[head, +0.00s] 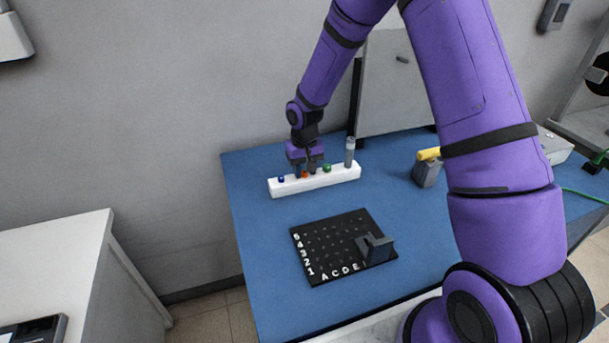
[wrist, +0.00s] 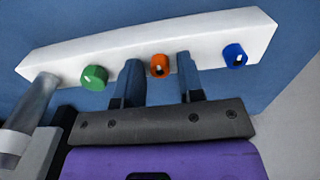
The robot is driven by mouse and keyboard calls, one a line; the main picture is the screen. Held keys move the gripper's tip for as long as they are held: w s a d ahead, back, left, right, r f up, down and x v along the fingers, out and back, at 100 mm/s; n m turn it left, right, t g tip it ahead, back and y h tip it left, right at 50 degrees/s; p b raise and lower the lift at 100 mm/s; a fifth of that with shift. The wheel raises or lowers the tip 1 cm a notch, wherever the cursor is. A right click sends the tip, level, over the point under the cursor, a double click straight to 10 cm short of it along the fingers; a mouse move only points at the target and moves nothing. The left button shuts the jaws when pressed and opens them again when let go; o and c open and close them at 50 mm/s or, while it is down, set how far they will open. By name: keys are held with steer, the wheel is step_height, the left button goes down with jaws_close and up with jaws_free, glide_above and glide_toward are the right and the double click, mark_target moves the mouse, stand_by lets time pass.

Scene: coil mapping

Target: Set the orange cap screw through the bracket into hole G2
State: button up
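The orange cap screw (wrist: 160,65) stands in a white rack (wrist: 215,32) between a green screw and a blue screw. In the head view the orange screw (head: 305,174) shows just below my gripper. My gripper (wrist: 162,75) is open, with one finger on either side of the orange screw. I cannot tell whether the fingers touch it. The grey bracket (head: 374,248) sits on the black plate (head: 330,225) at its right front part. It hides several column letters and holes there, and I cannot make out hole G2.
The rack also holds a blue screw (head: 281,179), a green screw (head: 327,168) and a grey cylindrical tool (head: 350,150) upright at its right end. A yellow-topped grey block (head: 427,170) stands to the right. Blue table is clear between rack and plate.

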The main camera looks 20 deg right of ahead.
jaws_close()
steer(key=shift+r, duration=1.7)
stand_by(0.4)
steer(key=shift+r, duration=1.7)
